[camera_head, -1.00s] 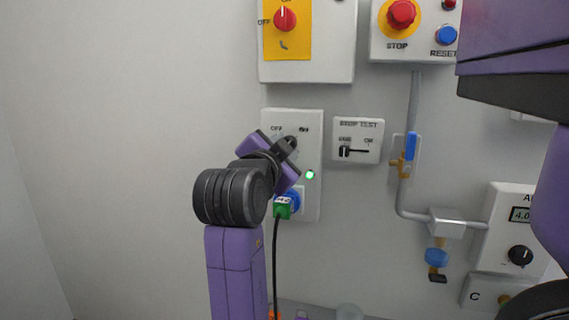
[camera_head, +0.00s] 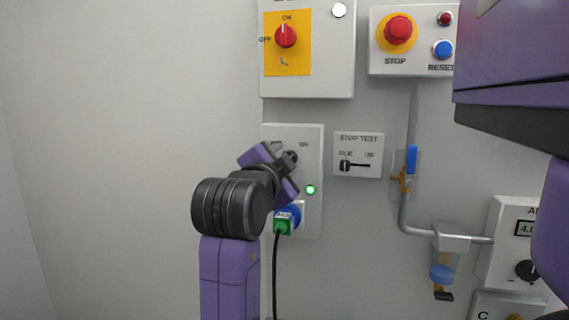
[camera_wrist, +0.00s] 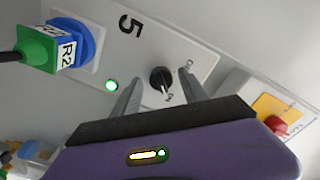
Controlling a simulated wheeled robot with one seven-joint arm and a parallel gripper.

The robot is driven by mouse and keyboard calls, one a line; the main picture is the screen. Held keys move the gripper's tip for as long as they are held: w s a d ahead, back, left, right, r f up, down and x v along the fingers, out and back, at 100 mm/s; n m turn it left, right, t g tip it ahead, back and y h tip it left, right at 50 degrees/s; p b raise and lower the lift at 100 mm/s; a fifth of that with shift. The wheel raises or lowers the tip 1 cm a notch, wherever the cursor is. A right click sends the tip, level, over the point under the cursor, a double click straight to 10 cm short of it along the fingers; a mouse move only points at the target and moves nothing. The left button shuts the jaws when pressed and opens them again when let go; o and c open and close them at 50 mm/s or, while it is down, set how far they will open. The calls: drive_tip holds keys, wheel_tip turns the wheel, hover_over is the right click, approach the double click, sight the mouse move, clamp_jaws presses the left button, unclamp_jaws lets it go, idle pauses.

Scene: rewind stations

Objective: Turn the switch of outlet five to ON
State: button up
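The outlet five panel (camera_wrist: 205,62) is a light plate marked 5, with a black switch knob (camera_wrist: 160,78) and a lit green lamp (camera_wrist: 112,86). In the head view the panel (camera_head: 313,150) hangs below the yellow switch box; my gripper hides its knob and OFF mark. A blue and green plug (camera_wrist: 70,45) labelled R2 sits in its socket. My gripper (camera_wrist: 158,82) is open in the wrist view, one finger on each side of the knob; I cannot tell whether they touch it. The knob's small marks are too blurred to tell its setting. My gripper (camera_head: 285,167) also shows in the head view.
Above is a box with a red knob on yellow (camera_head: 286,37). To the right are a STOP TEST slider plate (camera_head: 358,155), a red STOP button (camera_head: 397,30), and a pipe with a blue valve handle (camera_head: 412,158). A black cable (camera_head: 276,270) hangs from the plug.

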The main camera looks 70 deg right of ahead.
drive_tip(key=shift+a, duration=0.1)
drive_tip(key=a, duration=0.7)
drive_tip(key=shift+s+a, duration=0.3)
idle(0.5)
